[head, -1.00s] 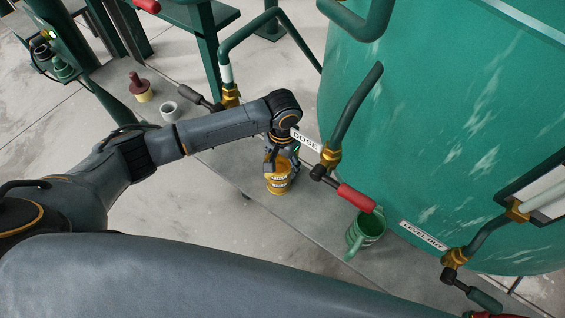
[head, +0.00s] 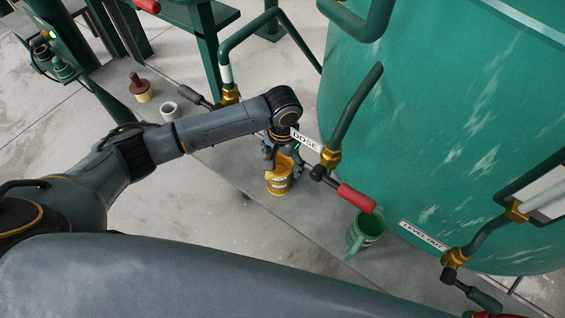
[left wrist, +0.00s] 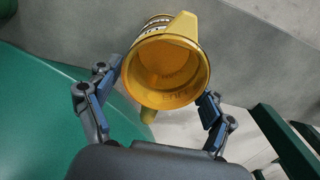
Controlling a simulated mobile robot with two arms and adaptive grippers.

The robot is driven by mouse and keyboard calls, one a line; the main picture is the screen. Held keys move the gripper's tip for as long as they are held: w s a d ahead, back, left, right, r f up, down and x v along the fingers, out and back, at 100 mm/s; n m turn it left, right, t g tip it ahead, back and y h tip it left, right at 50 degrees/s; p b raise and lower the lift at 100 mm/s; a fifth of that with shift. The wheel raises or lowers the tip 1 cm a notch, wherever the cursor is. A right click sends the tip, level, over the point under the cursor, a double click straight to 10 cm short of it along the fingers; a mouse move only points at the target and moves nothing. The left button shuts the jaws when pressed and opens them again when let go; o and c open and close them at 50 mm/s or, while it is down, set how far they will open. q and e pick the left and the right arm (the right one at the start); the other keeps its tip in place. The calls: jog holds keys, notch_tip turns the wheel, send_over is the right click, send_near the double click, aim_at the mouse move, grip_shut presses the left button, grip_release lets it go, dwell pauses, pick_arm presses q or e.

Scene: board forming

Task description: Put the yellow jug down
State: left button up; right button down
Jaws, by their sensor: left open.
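The yellow jug (head: 279,180) stands upright on the grey ledge in front of the green tank, below the DOSE label. My left gripper (head: 283,157) is just above and around the jug's top, with its fingers spread. In the left wrist view the jug (left wrist: 165,70) shows its open mouth between the two fingers of my left gripper (left wrist: 158,104). The fingers are wide apart and appear clear of the jug's sides. The jug's inside looks empty. My right gripper is not in view.
A green jug (head: 367,232) stands on the ledge (head: 310,225) to the right. A red-handled valve (head: 355,198) sticks out close to the left gripper. A grey cup (head: 170,111) and a dark red and cream object (head: 140,88) stand at left. The green tank (head: 440,130) fills the right.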

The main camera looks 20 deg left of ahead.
pick_arm(q)
notch_tip(320, 180, up, 11)
dwell(0.3)
jog(key=shift+f, duration=0.15)
dwell(0.3)
